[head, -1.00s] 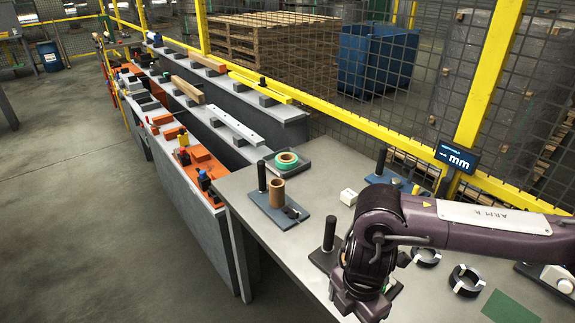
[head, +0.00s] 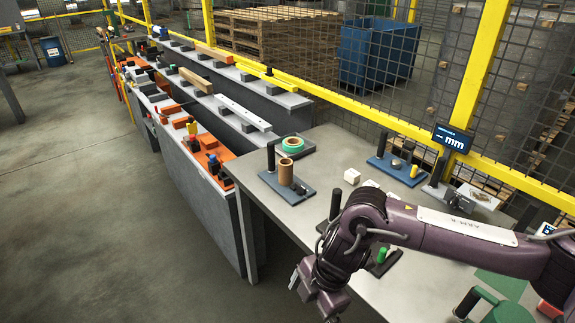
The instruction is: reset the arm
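My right arm, marked ARM R, comes in from the right edge. My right gripper (head: 312,288) hangs at the arm's end, past the front edge of the grey table (head: 325,143). It is seen from above and behind, and its fingertips are mostly hidden, so I cannot tell whether it is open or shut. Nothing shows held in it. My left gripper is not in view.
A yellow-framed mesh fence (head: 390,123) runs behind. Open floor (head: 110,220) lies left.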

